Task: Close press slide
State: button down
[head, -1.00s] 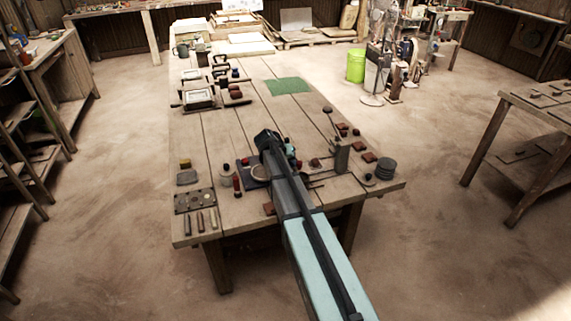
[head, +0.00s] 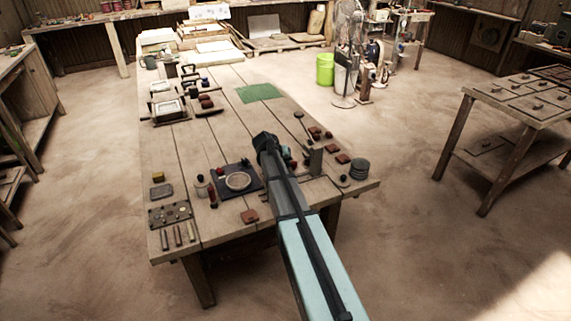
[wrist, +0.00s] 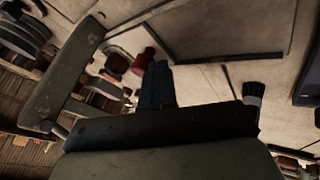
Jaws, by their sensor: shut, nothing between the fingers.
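My gripper (wrist: 158,84) shows in the wrist view as dark bluish fingers held together with nothing between them. In the head view my arm reaches over the near part of the table, and its fingertips are hidden. I cannot surely pick out the press slide. A framed white tile in a dark holder (head: 155,121), possibly a press, stands at the table's left side, well away from my gripper. In the wrist view a red knob (wrist: 143,60) is close beside the fingers, and a grey plate (wrist: 75,75) stands to their left. Contact cannot be told.
The wooden table (head: 200,140) holds a dark mat (head: 223,179) with a round dish (head: 238,181), a green mat (head: 258,93) and stacked grey discs (head: 359,168). A brush (wrist: 253,94) lies right of the fingers. Open floor surrounds the table.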

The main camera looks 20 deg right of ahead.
jog(key=v, duration=1)
